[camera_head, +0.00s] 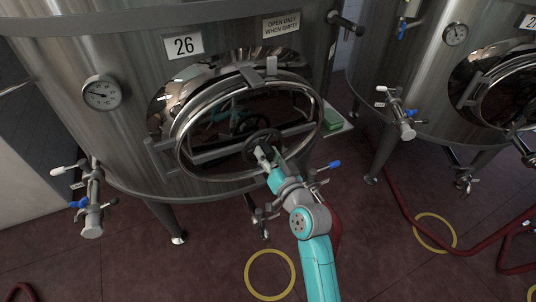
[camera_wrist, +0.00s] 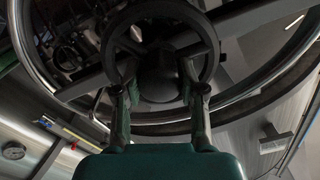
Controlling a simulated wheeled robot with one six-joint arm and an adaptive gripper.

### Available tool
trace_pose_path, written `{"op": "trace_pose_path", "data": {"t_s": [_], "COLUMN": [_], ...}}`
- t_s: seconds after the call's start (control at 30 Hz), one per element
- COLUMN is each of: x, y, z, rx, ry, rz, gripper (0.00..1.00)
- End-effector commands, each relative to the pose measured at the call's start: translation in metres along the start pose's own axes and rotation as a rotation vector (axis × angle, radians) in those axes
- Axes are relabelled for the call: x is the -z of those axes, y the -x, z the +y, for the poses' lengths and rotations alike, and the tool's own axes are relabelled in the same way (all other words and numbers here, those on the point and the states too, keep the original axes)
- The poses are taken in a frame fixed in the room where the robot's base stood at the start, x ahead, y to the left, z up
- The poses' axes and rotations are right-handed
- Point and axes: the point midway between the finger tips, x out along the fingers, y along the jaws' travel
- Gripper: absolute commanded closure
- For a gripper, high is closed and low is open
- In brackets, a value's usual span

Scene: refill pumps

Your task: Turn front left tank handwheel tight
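The dark handwheel (camera_head: 262,143) sits on the crossbar of the round metal door on tank 26 (camera_head: 226,87). In the wrist view the handwheel (camera_wrist: 207,42) shows its rim, spokes and round dark hub (camera_wrist: 159,76). My gripper (camera_head: 262,154) is at the lower part of the handwheel. In the wrist view my gripper's fingers (camera_wrist: 160,88) are spread, one on each side of the hub, reaching over the rim's opening. Narrow gaps seem to show between fingers and hub. Whether the fingertips touch the spokes is hidden.
A gauge (camera_head: 101,93) and a valve (camera_head: 91,203) with a blue handle are on the tank's left. A second tank (camera_head: 432,80) stands right. Red hoses (camera_head: 408,208) and yellow rings (camera_head: 270,274) lie on the floor.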

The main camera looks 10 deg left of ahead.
Motion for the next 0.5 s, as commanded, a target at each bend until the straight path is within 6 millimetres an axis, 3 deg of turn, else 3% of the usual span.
{"op": "trace_pose_path", "data": {"t_s": [0.5], "x": [0.0001], "y": [-0.0002], "z": [0.0001], "rx": [0.0], "ry": [-0.083], "rz": [0.0], "gripper": [1.0]}}
